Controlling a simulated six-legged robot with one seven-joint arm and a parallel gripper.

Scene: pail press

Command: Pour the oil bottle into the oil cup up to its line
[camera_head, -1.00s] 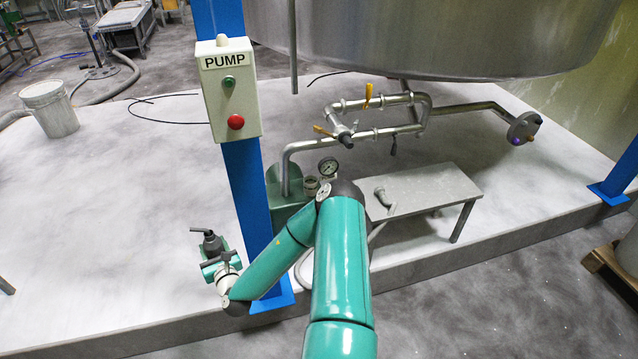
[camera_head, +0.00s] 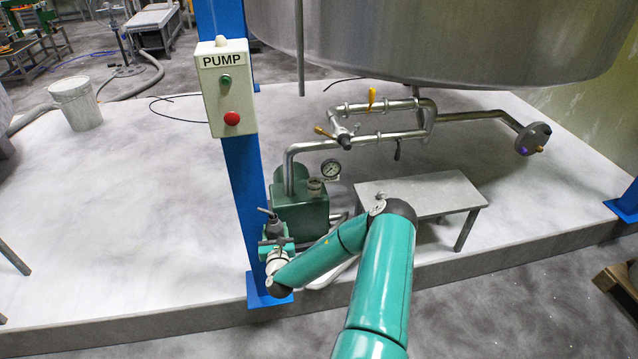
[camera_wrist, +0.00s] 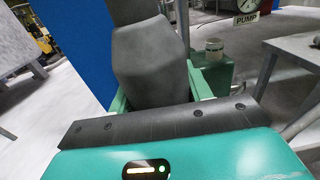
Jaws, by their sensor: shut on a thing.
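The oil bottle (camera_wrist: 152,62) is dark grey and fills the middle of the wrist view, between the green fingers of my gripper (camera_wrist: 160,95). My gripper is shut on it. In the head view, my gripper (camera_head: 272,236) holds the bottle (camera_head: 270,222) in front of the blue post, left of the green pump; it looks about upright. The oil cup (camera_head: 315,186) appears as a small grey cup on top of the pump. It also shows in the wrist view (camera_wrist: 214,47), right of the bottle and apart from it. Its line and contents cannot be made out.
The green pump (camera_head: 302,214) carries a gauge (camera_head: 331,168) and pipework. A blue post (camera_head: 247,185) with the PUMP button box (camera_head: 229,88) stands close by my gripper. A low grey bench (camera_head: 430,193) is right of the pump, partly behind my arm. A white pail (camera_head: 76,104) is far left.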

